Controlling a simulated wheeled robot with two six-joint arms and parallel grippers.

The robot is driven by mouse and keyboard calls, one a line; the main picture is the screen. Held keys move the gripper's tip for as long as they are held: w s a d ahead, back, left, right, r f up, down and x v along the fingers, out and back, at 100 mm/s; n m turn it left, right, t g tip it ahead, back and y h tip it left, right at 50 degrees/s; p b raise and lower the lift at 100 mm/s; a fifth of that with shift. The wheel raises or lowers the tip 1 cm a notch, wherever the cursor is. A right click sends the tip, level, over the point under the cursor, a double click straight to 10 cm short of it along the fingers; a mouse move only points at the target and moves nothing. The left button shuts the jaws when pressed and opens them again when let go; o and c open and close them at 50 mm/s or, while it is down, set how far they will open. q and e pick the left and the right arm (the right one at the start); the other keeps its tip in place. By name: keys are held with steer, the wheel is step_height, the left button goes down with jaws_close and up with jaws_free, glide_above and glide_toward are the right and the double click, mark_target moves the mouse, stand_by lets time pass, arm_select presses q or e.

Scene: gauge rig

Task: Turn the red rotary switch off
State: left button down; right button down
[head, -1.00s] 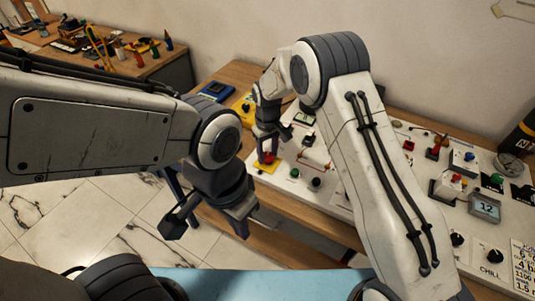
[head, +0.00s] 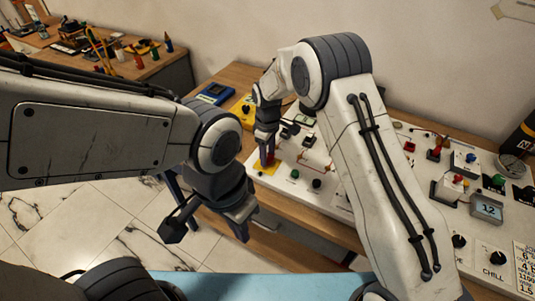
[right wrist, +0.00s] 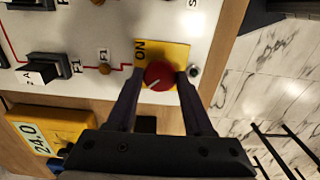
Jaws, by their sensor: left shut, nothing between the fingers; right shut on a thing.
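The red rotary switch (right wrist: 159,75) is a round red knob with a white pointer line, on a yellow plate (right wrist: 178,52) marked ON. In the right wrist view the line runs slanting, towards the lower left. My right gripper (right wrist: 160,80) is shut on the knob, one dark finger on each side. In the head view the right gripper (head: 267,150) points down at the knob (head: 268,162), which its fingers partly hide. My left gripper (head: 243,230) is shut and empty, hanging low in front of the bench, apart from the panel.
The white panel (head: 330,178) carries several other controls, including a green button (head: 295,174) and a black knob (head: 316,183) near the switch. A yellow meter (right wrist: 50,130) lies beside the panel. My right arm crosses over the panel's middle. Tiled floor lies in front.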

steer(key=shift+w+r, duration=0.1)
steer(key=shift+c, duration=1.4)
jaws_free()
step_height(320, 180, up, 10)
steer(key=b, duration=0.2)
steer(key=shift+r, duration=0.2)
